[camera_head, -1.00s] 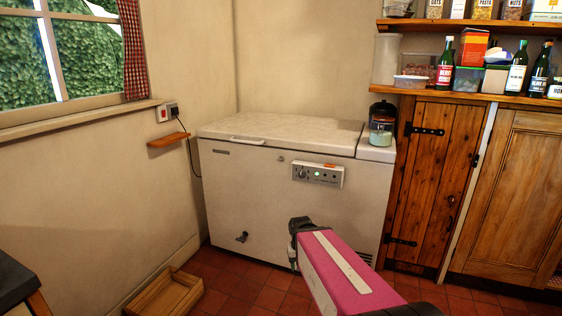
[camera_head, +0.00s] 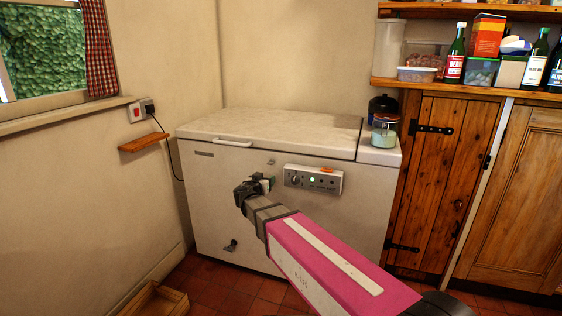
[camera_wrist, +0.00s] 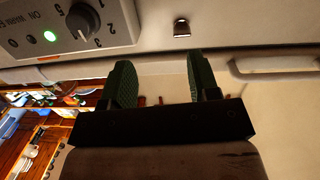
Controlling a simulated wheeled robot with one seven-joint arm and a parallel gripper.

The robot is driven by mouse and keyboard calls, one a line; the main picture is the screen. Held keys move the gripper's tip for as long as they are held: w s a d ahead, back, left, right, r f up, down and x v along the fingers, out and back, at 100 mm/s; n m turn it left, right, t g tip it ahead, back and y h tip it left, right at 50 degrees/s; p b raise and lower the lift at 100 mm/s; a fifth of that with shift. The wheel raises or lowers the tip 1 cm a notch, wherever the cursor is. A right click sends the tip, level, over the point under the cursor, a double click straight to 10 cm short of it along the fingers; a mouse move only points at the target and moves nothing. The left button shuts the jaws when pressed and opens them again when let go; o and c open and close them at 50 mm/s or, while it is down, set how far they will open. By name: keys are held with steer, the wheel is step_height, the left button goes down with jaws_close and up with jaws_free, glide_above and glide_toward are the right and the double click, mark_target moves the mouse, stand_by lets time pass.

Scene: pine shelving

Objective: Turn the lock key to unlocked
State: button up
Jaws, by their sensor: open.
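The lock (camera_head: 271,161) is a small metal piece on the front of the white chest freezer (camera_head: 230,195), just below the lid and left of the control panel. In the wrist view the lock (camera_wrist: 181,27) shows as a small, dark-edged metal piece near the top; whether it points to locked or unlocked is too small to tell. My gripper (camera_head: 266,182) is in front of the freezer, a little below the lock in the picture. Its two green-padded fingers (camera_wrist: 158,78) are apart and empty, and the lock lies beyond their tips, apart from them.
The control panel (camera_head: 314,179) with a green light and a dial (camera_wrist: 83,20) is close to the right of the lock. The lid handle (camera_head: 232,143) is to the left. A glass jar (camera_head: 385,131) stands on the freezer's right end. A wooden crate (camera_head: 150,300) lies on the floor.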

mark_target(269, 164)
steer(key=shift+t+y, duration=0.3)
steer(key=shift+t, duration=0.2)
steer(key=w, duration=0.4)
steer(key=w+d+r, duration=0.1)
steer(key=w, duration=0.6)
steer(key=shift+w+d+r, duration=0.3)
steer(key=shift+w+r, duration=0.05)
steer(key=shift+r, duration=0.05)
steer(key=c, duration=0.9)
